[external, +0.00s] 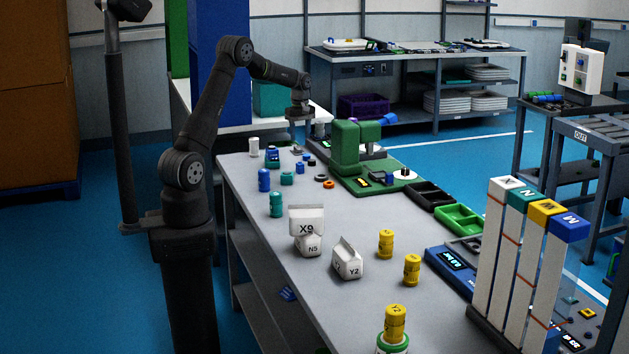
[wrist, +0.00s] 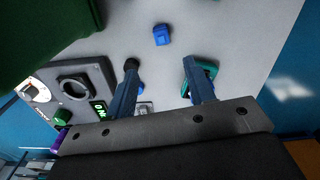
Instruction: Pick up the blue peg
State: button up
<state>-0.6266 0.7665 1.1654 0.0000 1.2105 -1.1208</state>
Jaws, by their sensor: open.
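Several blue pieces could be the peg; I cannot tell which is meant. In the external view a blue cylinder (external: 264,180) stands upright near the bench's left edge, and a small blue piece (external: 300,168) lies to its right. My gripper (external: 299,117) is above the far end of the bench. In the wrist view my gripper (wrist: 160,64) is open, with nothing held between its fingers. A blue block-like piece (wrist: 161,35) lies on the bench beyond the fingertips. Another bit of blue (wrist: 140,88) shows beside the left finger, partly hidden. The right finger covers part of a teal piece (wrist: 210,70).
A green machine (external: 346,148) stands right of the small pieces. A grey panel with a round socket (wrist: 75,88) is left of the fingers. White cartons (external: 347,259), yellow cylinders (external: 386,244) and tall lettered columns (external: 515,260) occupy the near bench. Bare bench surrounds the blue piece.

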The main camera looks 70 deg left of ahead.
aim_at(301, 164)
notch_tip(301, 164, down, 8)
jog(key=shift+f, duration=0.1)
jog(key=shift+s+d+f, duration=0.1)
jog(key=shift+d+f, duration=0.05)
jog(key=shift+f, duration=1.15)
jog(key=shift+d+f, duration=0.15)
jog(key=shift+f, duration=1.15)
jog(key=c, duration=1.1)
jog(key=shift+o, duration=0.2)
jog(key=shift+r, duration=0.1)
